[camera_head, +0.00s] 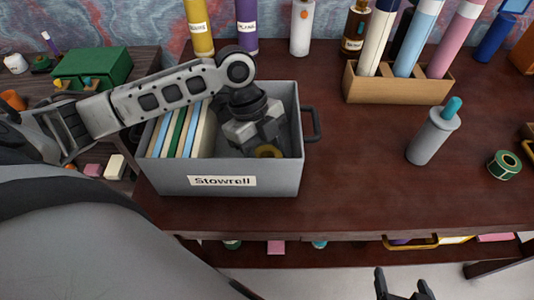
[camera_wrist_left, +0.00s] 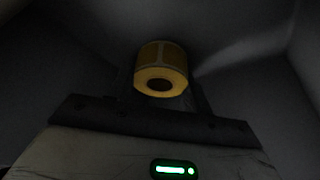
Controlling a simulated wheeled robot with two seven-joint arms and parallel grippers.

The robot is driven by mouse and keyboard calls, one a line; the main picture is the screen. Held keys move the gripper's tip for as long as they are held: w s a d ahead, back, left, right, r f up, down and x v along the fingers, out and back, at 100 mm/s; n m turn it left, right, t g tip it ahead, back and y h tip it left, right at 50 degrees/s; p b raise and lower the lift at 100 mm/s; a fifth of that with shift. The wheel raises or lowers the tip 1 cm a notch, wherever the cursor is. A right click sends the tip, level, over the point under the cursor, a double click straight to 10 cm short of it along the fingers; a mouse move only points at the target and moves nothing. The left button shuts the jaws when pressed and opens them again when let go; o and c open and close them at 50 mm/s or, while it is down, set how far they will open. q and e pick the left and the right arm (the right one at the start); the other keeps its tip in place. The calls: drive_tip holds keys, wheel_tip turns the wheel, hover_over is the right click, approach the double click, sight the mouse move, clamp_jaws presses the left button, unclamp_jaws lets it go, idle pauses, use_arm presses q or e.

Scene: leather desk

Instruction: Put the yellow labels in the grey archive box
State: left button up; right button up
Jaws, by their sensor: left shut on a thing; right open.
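The grey archive box (camera_head: 226,182) stands on the left part of the dark wooden desk, with "Stowrell" on its front. My left gripper (camera_head: 262,142) reaches down into the box, right of the upright folders. It is shut on the yellow labels (camera_head: 269,151), a roll that shows low inside the box. The left wrist view is dark; the yellow label roll (camera_wrist_left: 160,72) shows there ahead of the gripper, with grey walls around it. The fingertips are mostly hidden. My right gripper (camera_head: 404,286) is open and empty at the bottom edge, in front of the desk.
Several folders (camera_head: 180,131) fill the left side of the box. A wooden holder (camera_head: 398,87) with tubes stands at the back right. The desk's middle is clear.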

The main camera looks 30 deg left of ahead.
use_arm(q)
drive_tip(key=o, duration=1)
drive_tip(key=shift+f, duration=0.1)
drive_tip(key=v, duration=1.2)
drive_tip(key=shift+a+p, duration=0.1)
drive_tip(key=shift+p, duration=0.2)
